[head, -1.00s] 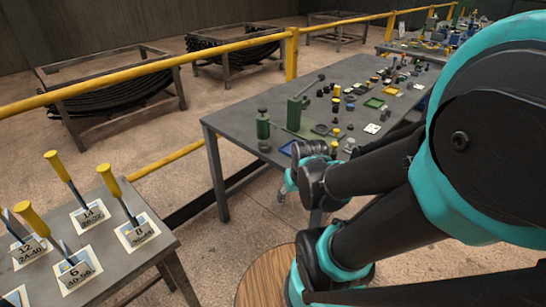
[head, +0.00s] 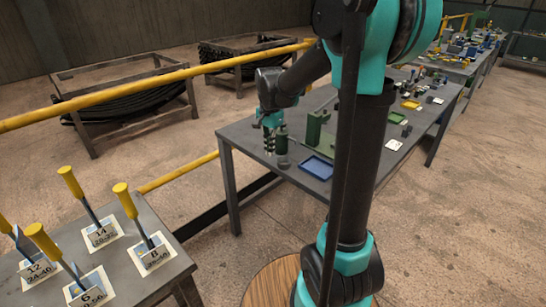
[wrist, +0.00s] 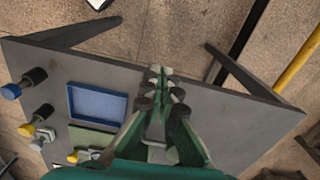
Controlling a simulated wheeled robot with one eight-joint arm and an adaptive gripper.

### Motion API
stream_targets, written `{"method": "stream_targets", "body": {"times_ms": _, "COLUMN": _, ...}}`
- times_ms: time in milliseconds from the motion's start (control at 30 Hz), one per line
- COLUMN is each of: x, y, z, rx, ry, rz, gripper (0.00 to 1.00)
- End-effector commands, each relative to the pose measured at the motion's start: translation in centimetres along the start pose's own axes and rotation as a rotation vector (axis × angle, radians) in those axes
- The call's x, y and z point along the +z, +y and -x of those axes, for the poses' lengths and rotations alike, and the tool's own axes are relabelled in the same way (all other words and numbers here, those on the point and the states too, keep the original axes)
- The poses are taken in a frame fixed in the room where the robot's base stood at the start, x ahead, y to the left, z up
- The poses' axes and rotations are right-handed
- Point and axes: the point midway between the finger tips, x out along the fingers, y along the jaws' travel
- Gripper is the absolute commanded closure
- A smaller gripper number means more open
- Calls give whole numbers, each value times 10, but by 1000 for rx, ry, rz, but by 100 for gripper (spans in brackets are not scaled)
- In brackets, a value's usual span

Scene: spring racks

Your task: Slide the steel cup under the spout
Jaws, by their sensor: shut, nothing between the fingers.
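My gripper (head: 269,148) hangs over the near left corner of the grey bench, fingers pointing down, shut and empty. In the wrist view its fingers (wrist: 161,90) meet over the bare bench top. A small dark grey round piece (head: 284,162), likely the steel cup, stands just right of the fingertips in the head view. I cannot tell if they touch. I cannot make out a spout. In the wrist view I cannot pick out the cup, and the fingers hide part of the bench.
A blue tray (head: 317,168) lies to the right on the bench, with a green press-like stand (head: 316,127) behind it. Several small parts and a yellow tray (head: 411,104) lie farther along. The bench's left end (head: 240,134) is bare. A yellow rail (head: 150,78) runs behind.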

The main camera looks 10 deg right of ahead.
Motion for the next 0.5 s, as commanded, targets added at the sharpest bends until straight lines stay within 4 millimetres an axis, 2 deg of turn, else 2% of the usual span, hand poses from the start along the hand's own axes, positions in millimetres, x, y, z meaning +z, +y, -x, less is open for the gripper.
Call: {"method": "stream_targets", "body": {"times_ms": 500, "x": 0, "y": 0, "z": -89, "rx": -1, "ry": 1, "rz": 2, "gripper": 100}}
